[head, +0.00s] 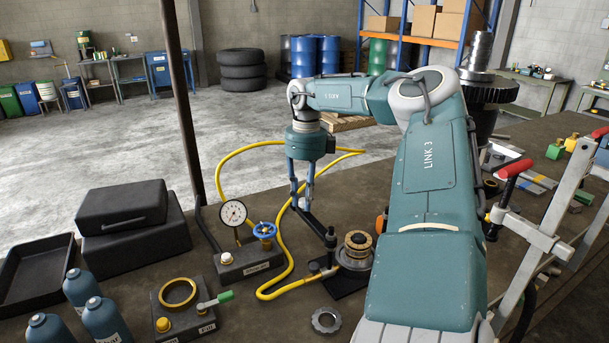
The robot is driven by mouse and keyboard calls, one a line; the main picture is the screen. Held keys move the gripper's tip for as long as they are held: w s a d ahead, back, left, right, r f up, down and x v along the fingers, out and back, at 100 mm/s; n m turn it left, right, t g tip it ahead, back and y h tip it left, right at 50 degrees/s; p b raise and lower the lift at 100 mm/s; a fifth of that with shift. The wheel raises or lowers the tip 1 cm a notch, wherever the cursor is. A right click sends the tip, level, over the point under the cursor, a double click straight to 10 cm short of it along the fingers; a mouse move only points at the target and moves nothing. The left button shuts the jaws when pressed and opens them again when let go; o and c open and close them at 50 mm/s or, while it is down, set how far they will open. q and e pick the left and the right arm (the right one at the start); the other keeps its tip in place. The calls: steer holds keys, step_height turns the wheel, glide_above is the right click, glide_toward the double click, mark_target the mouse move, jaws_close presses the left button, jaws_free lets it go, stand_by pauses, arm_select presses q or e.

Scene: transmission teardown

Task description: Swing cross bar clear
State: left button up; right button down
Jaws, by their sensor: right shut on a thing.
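The dark cross bar (313,222) is a slim bar at the middle of the bench. Its near end meets a short dark post (331,245) beside a round metal part with a bronze ring (358,241). The bar points away from that part, toward the back left, and does not lie over it. My right gripper (299,204) points straight down and is shut on the far end of the bar. Its fingertips are small in the head view, so the exact contact is hard to see. My left gripper is out of view.
A yellow hose (282,265) loops around the bar and the fixture's dark base plate (343,284). A gauge box (247,262) stands to the left. A loose gear ring (326,319) lies in front. A tall gear shaft (486,88) and a clamp frame (532,235) stand right.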

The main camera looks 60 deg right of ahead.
steer(key=c, duration=1.5)
jaws_free()
steer(key=shift+s, duration=0.1)
steer(key=r, duration=1.2)
steer(key=shift+d, duration=0.3)
steer(key=shift+a+f, duration=0.1)
